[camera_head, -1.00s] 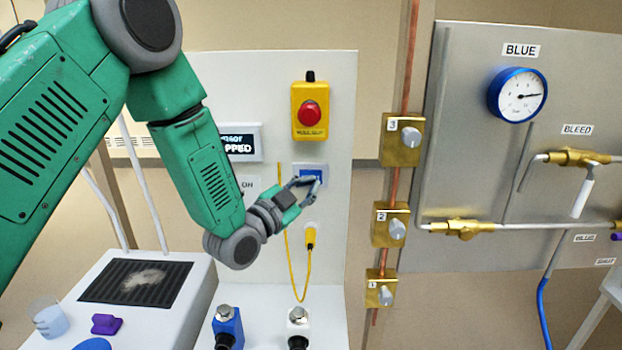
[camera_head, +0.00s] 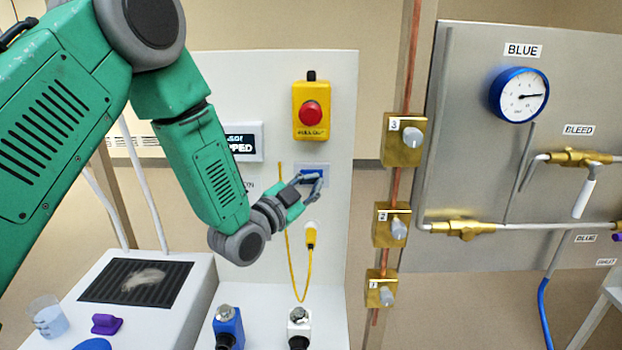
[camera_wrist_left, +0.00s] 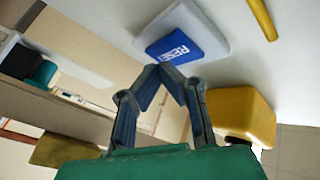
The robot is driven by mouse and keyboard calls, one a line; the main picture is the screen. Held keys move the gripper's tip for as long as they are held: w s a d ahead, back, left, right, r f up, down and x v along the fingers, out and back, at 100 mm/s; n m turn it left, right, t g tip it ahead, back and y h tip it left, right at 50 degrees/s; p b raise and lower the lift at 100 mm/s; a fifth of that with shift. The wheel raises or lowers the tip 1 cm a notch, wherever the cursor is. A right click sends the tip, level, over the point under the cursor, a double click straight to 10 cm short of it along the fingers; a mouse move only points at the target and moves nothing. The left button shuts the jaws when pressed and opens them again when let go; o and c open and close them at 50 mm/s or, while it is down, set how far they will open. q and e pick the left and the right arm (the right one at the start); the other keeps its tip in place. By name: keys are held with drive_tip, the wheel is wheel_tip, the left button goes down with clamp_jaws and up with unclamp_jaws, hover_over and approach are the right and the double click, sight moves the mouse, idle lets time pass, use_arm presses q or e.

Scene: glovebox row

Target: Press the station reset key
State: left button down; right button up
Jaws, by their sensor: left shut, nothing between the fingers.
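The station reset key is a blue key on a pale grey housing on the white panel. In the head view the reset key (camera_head: 312,171) is partly hidden behind my left fingers. In the left wrist view the blue reset key (camera_wrist_left: 174,47) shows part of its white "RESET" lettering. My left gripper (camera_head: 316,180) is shut and empty, its fingertips at the key's lower edge. In the left wrist view the closed fingertips of my left gripper (camera_wrist_left: 163,68) lie just below the key's edge; I cannot tell whether they touch it. My right gripper is not in view.
A yellow box with a red stop button (camera_head: 310,112) sits above the key. A yellow cable plug (camera_head: 310,236) hangs below it. A dark display (camera_head: 241,143) is left of the key. Brass valves (camera_head: 404,140) line a copper pipe to the right.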

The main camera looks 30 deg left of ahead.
use_arm(q)
drive_tip(key=shift+w, duration=0.1)
drive_tip(key=shift+w+d, duration=0.15)
drive_tip(key=shift+w, duration=0.05)
drive_tip(key=shift+w+a, duration=0.15)
drive_tip(key=shift+a, duration=0.05)
idle(0.3)
idle(0.5)
drive_tip(key=shift+s+d+f, duration=0.1)
drive_tip(key=shift+s, duration=0.75)
drive_tip(key=shift+s+d+b, duration=0.15)
drive_tip(key=shift+s+d, duration=0.2)
drive_tip(key=shift+s, duration=0.4)
drive_tip(key=shift+s+d+b, duration=0.2)
drive_tip(key=shift+s+d, duration=0.2)
drive_tip(key=shift+s, duration=0.35)
drive_tip(key=shift+s+d+b, duration=0.15)
drive_tip(key=shift+s+d, duration=0.2)
drive_tip(key=shift+s, duration=0.4)
